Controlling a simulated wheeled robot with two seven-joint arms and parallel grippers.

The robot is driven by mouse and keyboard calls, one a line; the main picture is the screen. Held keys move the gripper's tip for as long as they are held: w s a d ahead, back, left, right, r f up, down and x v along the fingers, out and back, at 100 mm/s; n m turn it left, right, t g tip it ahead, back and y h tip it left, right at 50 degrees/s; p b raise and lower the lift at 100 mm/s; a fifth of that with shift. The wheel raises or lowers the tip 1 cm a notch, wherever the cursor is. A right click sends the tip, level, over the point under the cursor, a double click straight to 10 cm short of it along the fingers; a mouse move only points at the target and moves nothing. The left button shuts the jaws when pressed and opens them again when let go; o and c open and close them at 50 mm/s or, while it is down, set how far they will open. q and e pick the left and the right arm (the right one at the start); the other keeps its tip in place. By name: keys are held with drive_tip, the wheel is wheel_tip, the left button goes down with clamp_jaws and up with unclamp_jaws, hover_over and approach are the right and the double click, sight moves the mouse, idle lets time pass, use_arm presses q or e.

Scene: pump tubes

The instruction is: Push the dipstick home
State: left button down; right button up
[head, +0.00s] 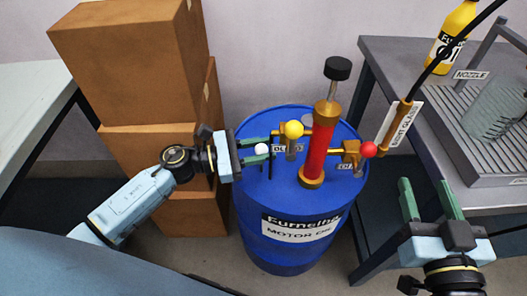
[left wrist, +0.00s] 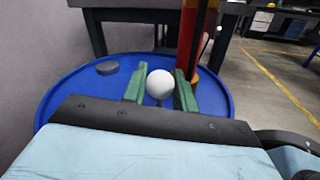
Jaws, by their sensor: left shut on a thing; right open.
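The dipstick's white ball knob (head: 262,149) stands above the left part of the blue drum's top (head: 285,195). My left gripper (head: 261,151) reaches in from the left with its green fingers shut on the knob. In the left wrist view the white knob (left wrist: 160,84) sits between the two fingertips, over the blue drum top (left wrist: 75,85). The rod below the knob is mostly hidden, so its depth in the drum cannot be told. My right gripper (head: 428,192) is open and empty at the lower right, apart from the drum.
A red pump tube (head: 318,150) with a black top knob (head: 337,68) stands upright on the drum, with a yellow ball (head: 293,129) and a red ball (head: 368,150) beside it. Boxes (head: 135,70) are stacked at left. A grey bench (head: 390,62) stands at right with a yellow bottle (head: 452,38).

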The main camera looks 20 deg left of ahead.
use_arm(q)
drive_tip(key=shift+s+f, duration=0.1)
drive_tip(key=shift+f, duration=0.2)
drive_tip(key=c, duration=1.3)
unclamp_jaws()
drive_tip(key=shift+o, duration=0.8)
drive_tip(key=shift+r, duration=0.1)
drive_tip(key=shift+a, duration=0.1)
drive_tip(key=shift+s+a, duration=0.15)
drive_tip(key=shift+a, duration=0.1)
drive_tip(key=p+v, duration=0.1)
drive_tip(key=v, duration=1.1)
drive_tip(key=shift+s+a+p, duration=0.15)
drive_tip(key=shift+a+p, duration=0.15)
use_arm(e)
wheel_tip(320, 180, down, 6)
drive_tip(key=s+d+g+h, duration=0.1)
drive_tip(key=g, duration=0.3)
drive_tip(key=shift+s+d+f+h, duration=0.15)
drive_tip(key=shift+s+d+h, duration=0.05)
drive_tip(key=shift+d+h, duration=0.15)
